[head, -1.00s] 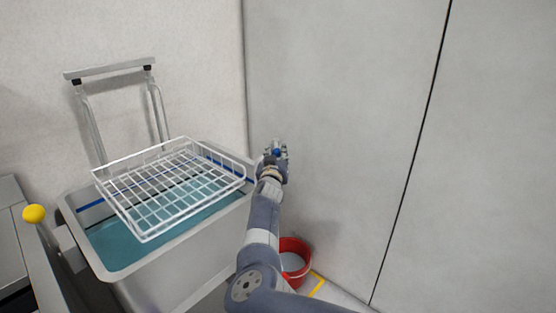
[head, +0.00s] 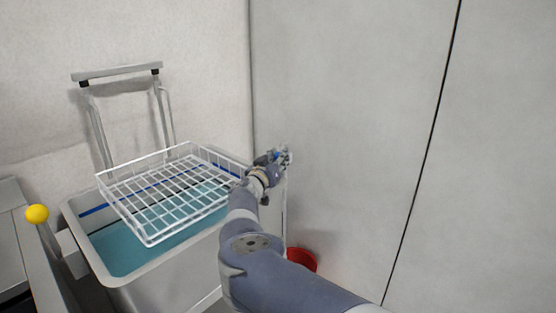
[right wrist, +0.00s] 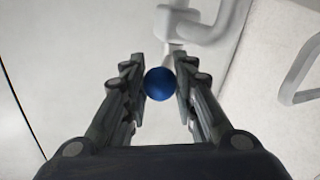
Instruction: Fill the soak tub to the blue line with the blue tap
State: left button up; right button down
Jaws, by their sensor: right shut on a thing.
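The soak tub (head: 139,273) stands at the left in the head view, with teal water inside. A blue line (head: 93,210) runs along its inner wall, above the water surface where it shows. A white wire basket (head: 149,242) sits over the tub. My right gripper (head: 280,156) is at the tub's far right corner. In the right wrist view its fingers (right wrist: 160,80) are shut on the round blue knob of the blue tap (right wrist: 160,84). Part of the tap's pale pipe (right wrist: 196,27) shows beyond it. My left gripper is out of view.
A red bucket (head: 302,260) stands on the floor right of the tub, partly behind my right arm. A metal frame (head: 116,72) rises behind the basket. A yellow ball knob (head: 37,214) is at the left. A grey wall (head: 350,130) closes the right side.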

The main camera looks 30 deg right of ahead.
jog(key=shift+s+d, duration=0.1)
jog(key=c, duration=1.3)
grip_release()
jog(key=shift+d, duration=0.1)
notch_tip(320, 180, up, 10)
jog(key=shift+f, duration=0.1)
